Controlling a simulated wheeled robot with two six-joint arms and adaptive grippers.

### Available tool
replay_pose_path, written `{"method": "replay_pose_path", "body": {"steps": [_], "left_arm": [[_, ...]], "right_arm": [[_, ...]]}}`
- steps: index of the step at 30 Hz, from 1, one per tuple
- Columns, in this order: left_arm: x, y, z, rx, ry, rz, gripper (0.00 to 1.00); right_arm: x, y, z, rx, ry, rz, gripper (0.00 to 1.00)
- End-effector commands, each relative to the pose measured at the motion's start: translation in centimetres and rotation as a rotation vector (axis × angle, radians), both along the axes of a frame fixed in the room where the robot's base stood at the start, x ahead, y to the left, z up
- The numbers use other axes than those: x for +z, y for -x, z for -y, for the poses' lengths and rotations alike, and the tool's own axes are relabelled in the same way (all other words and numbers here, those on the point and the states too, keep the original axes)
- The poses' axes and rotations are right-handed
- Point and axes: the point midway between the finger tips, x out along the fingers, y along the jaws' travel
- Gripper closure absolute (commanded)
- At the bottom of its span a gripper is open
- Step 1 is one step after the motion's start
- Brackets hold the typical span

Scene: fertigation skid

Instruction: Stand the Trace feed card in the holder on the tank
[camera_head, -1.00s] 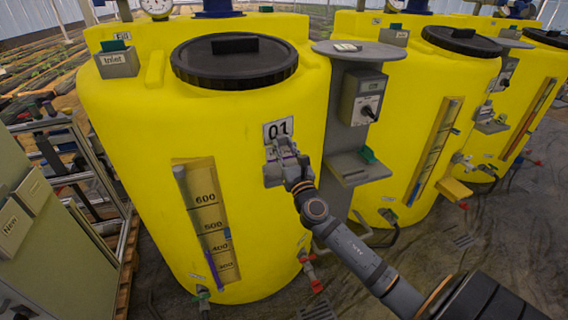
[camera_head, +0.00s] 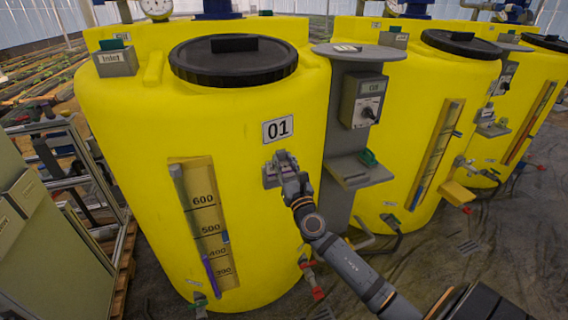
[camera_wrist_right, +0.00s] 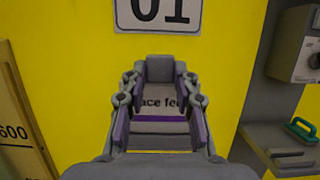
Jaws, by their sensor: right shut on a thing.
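The Trace feed card (camera_wrist_right: 160,104) is grey with dark print, of which "ace fe" shows, and a purple band. In the right wrist view it sits between the fingers of my right gripper (camera_wrist_right: 160,85), which is shut on it. A grey block (camera_wrist_right: 160,68) shows at the fingertips; I cannot tell if it is part of the holder. In the head view my right gripper (camera_head: 282,168) is at the front of the yellow tank (camera_head: 125,160), just below the 01 label (camera_head: 278,129). Grey holder-like parts at the gripper hide contact and seating. My left gripper is out of view.
A grey post carries a control box (camera_head: 364,99) and a shelf (camera_head: 358,171) with a green item, right of my right gripper. A level gauge (camera_head: 205,215) is left of it. An Inlet holder (camera_head: 117,63) sits on the tank's upper left. More yellow tanks stand right.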

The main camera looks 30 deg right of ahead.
Motion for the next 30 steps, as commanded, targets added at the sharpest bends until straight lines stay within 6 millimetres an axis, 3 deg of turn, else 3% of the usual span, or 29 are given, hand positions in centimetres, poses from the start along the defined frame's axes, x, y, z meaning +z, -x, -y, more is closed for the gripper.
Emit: {"method": "replay_pose_path", "body": {"steps": [8,9,14,22,26,27,30], "left_arm": [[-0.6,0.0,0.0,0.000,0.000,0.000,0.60],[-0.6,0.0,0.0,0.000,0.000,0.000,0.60],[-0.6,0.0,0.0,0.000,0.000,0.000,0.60],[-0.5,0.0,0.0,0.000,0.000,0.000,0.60],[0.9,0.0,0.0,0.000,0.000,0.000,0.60],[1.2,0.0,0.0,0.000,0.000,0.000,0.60],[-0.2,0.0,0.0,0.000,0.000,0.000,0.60]], "right_arm": [[-0.6,0.0,0.0,0.000,0.000,0.001,1.00],[-0.6,0.0,0.0,0.000,0.000,0.000,0.68],[-0.6,0.0,0.0,0.000,0.001,0.000,0.48],[-0.5,0.0,0.0,0.000,0.000,0.000,0.48],[0.9,0.0,0.0,0.000,0.000,0.001,0.48],[1.2,0.2,0.0,0.000,0.001,-0.001,0.48],[-0.7,2.7,-0.6,0.002,0.004,-0.005,0.48]]}}
